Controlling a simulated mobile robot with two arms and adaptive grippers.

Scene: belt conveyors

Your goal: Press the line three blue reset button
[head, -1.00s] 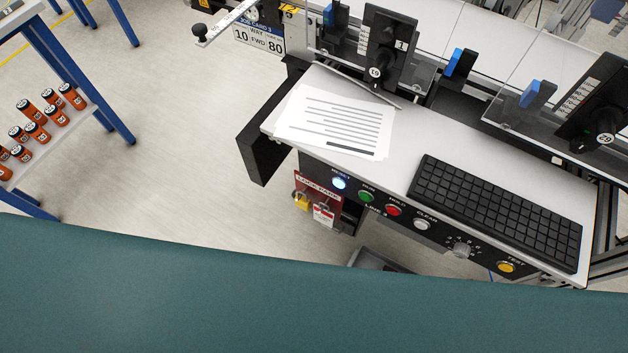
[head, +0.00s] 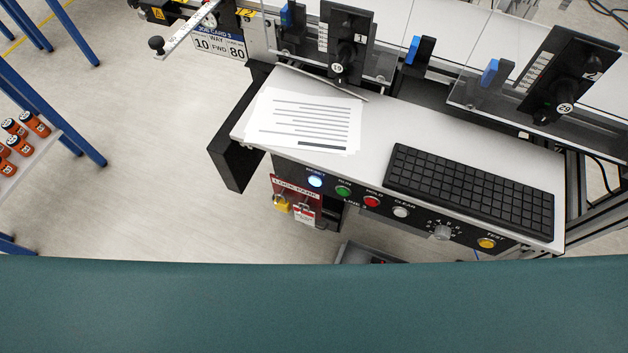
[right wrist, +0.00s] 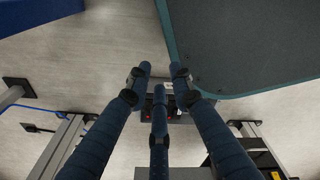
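The blue reset button (head: 315,181) is lit and sits at the left end of the dark front panel in the head view, below the label RESET. The panel carries a LINE 3 label. To its right are the green run (head: 343,191), red hold (head: 371,202) and white clear (head: 401,212) buttons. My right gripper (right wrist: 160,76) shows in the right wrist view with its dark blue fingers spread and nothing between the tips. Neither gripper shows in the head view. I cannot make out the reset button in the right wrist view.
A keyboard (head: 470,190) and paper sheets (head: 304,118) lie on the console shelf. A lock park board (head: 296,202) hangs below the panel. A smooth teal surface (head: 310,310) fills the bottom of the head view. A rack with orange bottles (head: 35,123) stands left.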

